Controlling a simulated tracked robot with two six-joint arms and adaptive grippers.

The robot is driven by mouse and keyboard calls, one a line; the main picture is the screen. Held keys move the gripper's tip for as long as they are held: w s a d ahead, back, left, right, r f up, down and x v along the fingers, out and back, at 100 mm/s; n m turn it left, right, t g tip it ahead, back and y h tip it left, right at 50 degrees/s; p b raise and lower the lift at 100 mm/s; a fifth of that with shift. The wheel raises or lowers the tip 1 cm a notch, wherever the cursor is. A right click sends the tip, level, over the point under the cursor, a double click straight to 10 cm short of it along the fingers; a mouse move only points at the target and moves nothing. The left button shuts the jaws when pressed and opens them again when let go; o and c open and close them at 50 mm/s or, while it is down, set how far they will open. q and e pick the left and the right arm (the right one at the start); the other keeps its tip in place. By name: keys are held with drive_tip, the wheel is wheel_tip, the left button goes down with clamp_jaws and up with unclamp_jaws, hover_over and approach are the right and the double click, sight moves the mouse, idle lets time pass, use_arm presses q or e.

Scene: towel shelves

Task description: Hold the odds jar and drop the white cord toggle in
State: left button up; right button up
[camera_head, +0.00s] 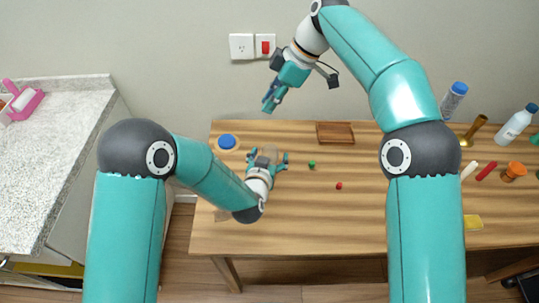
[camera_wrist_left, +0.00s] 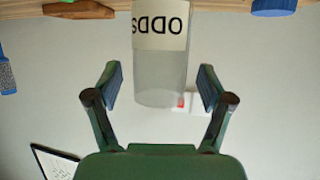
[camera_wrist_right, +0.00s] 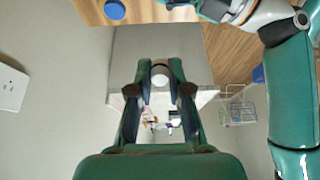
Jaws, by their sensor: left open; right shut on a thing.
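The odds jar (camera_wrist_left: 160,70) is a clear jar with a cream ODDS label, upside down in the left wrist view. It stands on the wooden table between the spread fingers of my left gripper (camera_head: 268,156), which is open around it. In the left wrist view, gaps show between the jar and both fingers. My right gripper (camera_head: 269,103) is raised above the table's back edge, beyond my left gripper in the head view. It is shut on the small white cord toggle (camera_wrist_right: 160,75), seen between its fingertips in the right wrist view. The toggle cannot be made out in the head view.
A blue round piece (camera_head: 227,142) lies left of my left gripper. A brown tray (camera_head: 335,139), a green bead (camera_head: 311,164) and a red bead (camera_head: 339,185) lie to the right. A white bottle (camera_head: 515,125) and several other items crowd the right end. The front middle is clear.

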use_arm(q)
drive_tip(key=shift+w+f, duration=0.1)
drive_tip(key=shift+w, duration=0.1)
drive_tip(key=c, duration=1.3)
drive_tip(key=shift+o, duration=0.2)
use_arm(e)
wheel_tip(320, 180, down, 11)
drive_tip(key=d, duration=0.2)
drive_tip(key=shift+d, duration=0.15)
drive_tip(key=o, duration=0.7)
drive_tip(key=shift+r, duration=0.1)
drive_tip(key=shift+o, duration=0.2)
